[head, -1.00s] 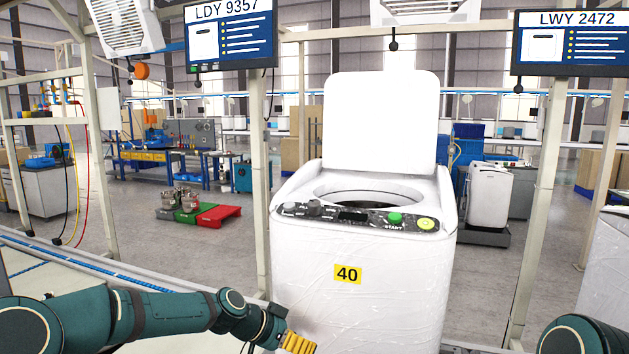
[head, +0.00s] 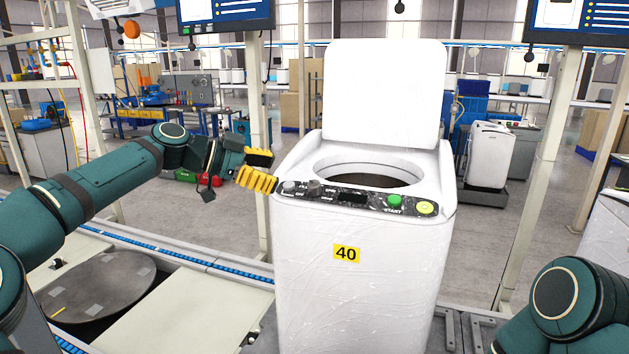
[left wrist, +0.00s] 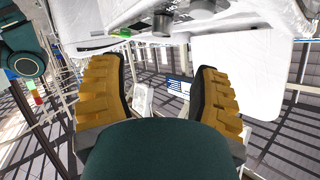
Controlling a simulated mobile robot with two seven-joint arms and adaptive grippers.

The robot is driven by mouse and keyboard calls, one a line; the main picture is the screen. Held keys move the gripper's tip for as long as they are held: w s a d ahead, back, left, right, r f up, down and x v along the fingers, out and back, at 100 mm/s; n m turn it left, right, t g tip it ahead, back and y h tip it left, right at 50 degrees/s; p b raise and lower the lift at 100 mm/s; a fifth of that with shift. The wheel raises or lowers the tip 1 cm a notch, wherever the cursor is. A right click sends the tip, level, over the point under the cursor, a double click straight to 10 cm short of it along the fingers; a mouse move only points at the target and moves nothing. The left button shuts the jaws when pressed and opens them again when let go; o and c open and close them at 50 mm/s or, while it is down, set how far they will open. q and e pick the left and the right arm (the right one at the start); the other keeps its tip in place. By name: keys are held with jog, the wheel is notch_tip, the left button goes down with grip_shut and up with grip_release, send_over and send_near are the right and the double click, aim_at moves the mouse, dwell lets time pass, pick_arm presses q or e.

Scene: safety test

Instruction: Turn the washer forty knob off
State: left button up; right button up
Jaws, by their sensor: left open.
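The white washer (head: 345,285) with a yellow "40" label (head: 346,253) stands upright in the middle of the head view, its lid (head: 384,95) raised. Its dark front panel (head: 352,194) carries a light grey knob (head: 290,187) and a darker knob (head: 314,186) at the left end, plus a green START button (head: 395,200) and a yellow button (head: 426,207). My left gripper (head: 264,170) is open and empty, just left of the panel's knob end. In the left wrist view its yellow fingers (left wrist: 160,82) are spread, with a knob (left wrist: 162,23) beyond them near the top. My right gripper is out of view.
A conveyor line (head: 190,256) with a dark round plate (head: 98,285) runs along the lower left. A cream frame post (head: 259,90) stands behind my left gripper, and another (head: 545,150) stands to the right. More washers (head: 488,155) stand behind.

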aim_at(313, 183)
pick_arm(q)
jog(key=p+x, duration=0.1)
jog(key=x, duration=0.9)
jog(key=shift+w+d+f, duration=0.25)
jog(key=shift+o, duration=0.2)
grip_shut()
